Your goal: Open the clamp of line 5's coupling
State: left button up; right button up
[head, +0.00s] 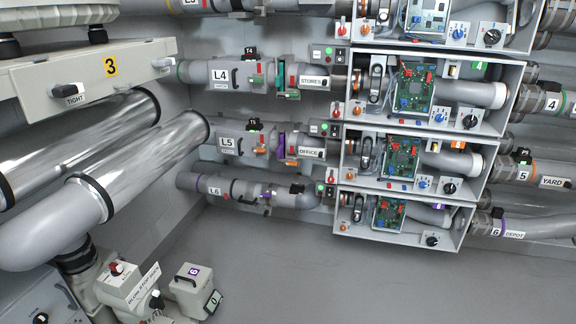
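The grey pipe labelled L5 (228,145) runs along the back wall, with a black handle on it. To its right are an orange-marked fitting (262,150), a black part (254,125) on top, an upright purple plate (281,145) and a grey end labelled OFFICE (311,152). On the right, a ribbed dark coupling (503,168) joins the box to the pipe numbered 5 (523,174), labelled YARD, with a black part (524,155) on top. I cannot tell which fitting bears the clamp or whether it is open. Neither of my grippers is in view.
Open boxes with green circuit boards (400,158) stand stacked at the centre right. Pipes L4 (220,75) and L6 (214,190) run above and below L5. Large chrome tubes (150,165) fill the left. The grey floor (300,270) is clear at front centre.

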aim_at(289, 162)
jog(key=i+l+u, duration=0.1)
jog(key=i+u, duration=0.2)
jog(key=u, duration=0.2)
jog(key=i+l+u, duration=0.2)
jog(key=i+u, duration=0.25)
jog(key=k, duration=0.1)
